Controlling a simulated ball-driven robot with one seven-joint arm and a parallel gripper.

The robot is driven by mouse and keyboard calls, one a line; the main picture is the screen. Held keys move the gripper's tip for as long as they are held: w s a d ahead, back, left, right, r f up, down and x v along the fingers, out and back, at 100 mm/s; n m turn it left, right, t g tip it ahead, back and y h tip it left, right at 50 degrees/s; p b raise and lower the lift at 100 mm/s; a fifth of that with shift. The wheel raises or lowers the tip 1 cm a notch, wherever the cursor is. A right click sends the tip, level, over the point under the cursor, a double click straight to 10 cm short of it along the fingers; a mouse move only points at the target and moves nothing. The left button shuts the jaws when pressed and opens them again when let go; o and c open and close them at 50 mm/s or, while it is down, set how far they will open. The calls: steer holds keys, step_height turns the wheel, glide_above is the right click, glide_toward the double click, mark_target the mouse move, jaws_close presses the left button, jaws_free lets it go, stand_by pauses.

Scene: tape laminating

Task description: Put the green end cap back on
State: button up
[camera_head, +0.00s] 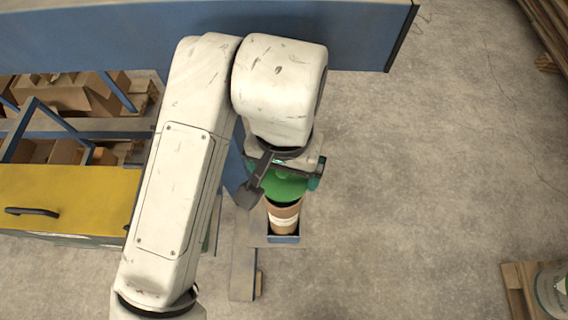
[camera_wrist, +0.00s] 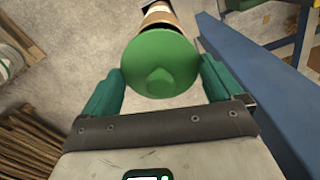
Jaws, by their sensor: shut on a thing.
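The green end cap (camera_wrist: 160,62) is a round disc with a raised knob in its middle. In the wrist view it lies between the two teal fingers of my gripper (camera_wrist: 160,78), which is shut on it. In the head view the cap (camera_head: 284,188) shows below my gripper (camera_head: 289,172), partly hidden by it. A brown roll with a white band (camera_head: 284,218) is just below the cap in the head view. Part of the roll (camera_wrist: 159,13) shows past the cap's far edge in the wrist view. I cannot tell whether cap and roll touch.
The roll is at a small blue holder (camera_head: 285,239) on a grey-blue frame (camera_head: 243,262). A blue beam (camera_wrist: 262,85) runs close on the right in the wrist view. A yellow cover with a black handle (camera_head: 70,195) is at left. The concrete floor at right is mostly clear.

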steer(key=shift+f+b, duration=1.6)
steer(key=shift+f, duration=0.85)
steer(key=shift+f, duration=0.15)
stand_by(0.8)
steer(key=o, duration=0.7)
steer(key=shift+c, duration=0.2)
steer(key=shift+p, duration=0.3)
steer(key=shift+r+p, duration=3.25)
steer(key=shift+r, duration=0.3)
